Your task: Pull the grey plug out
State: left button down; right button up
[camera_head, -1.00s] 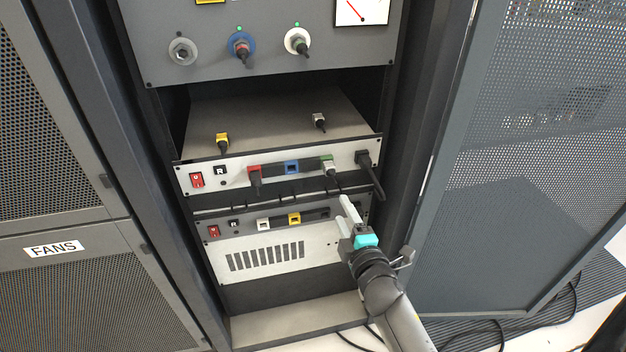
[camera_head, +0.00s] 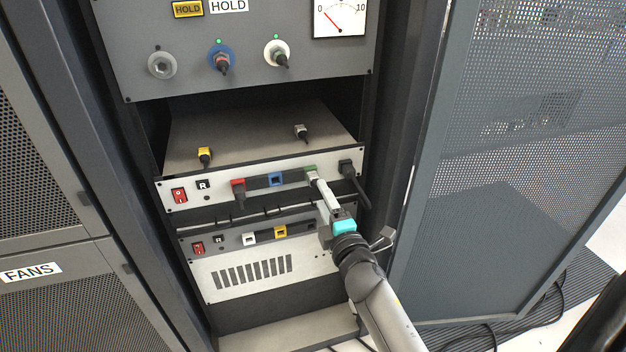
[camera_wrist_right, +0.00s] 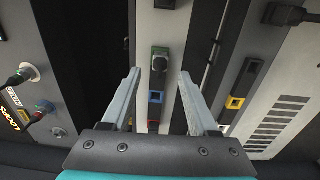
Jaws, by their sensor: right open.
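The grey plug (camera_wrist_right: 160,64) sits in the green-framed socket (camera_wrist_right: 159,52) of the upper white-fronted unit, seen end-on in the right wrist view. In the head view the green socket (camera_head: 310,169) shows, but my fingers largely cover the plug. My right gripper (camera_wrist_right: 160,74) is open, with one finger on each side of the plug in the wrist view and gaps between. In the head view my right gripper (camera_head: 317,183) reaches up to the socket from below right. I cannot tell how deep the fingertips are along the plug. My left gripper is not in view.
A red plug (camera_head: 238,189) and an empty blue socket (camera_head: 275,180) are to the left. A black plug (camera_head: 347,168) with a cable is close on the right. A mesh door (camera_head: 500,200) stands open at right.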

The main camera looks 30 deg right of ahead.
aim_at(315, 184)
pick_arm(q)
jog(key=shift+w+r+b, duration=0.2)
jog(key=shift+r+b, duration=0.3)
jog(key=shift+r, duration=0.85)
pick_arm(e)
jog(key=shift+x, duration=3)
grip_shut()
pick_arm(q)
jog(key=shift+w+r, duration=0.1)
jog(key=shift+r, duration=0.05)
pick_arm(e)
jog(key=shift+s, duration=0.2)
pick_arm(q)
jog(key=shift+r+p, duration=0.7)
jog(key=shift+p, duration=0.2)
pick_arm(e)
jog(key=shift+v, duration=2.8)
jog(key=shift+a, duration=0.1)
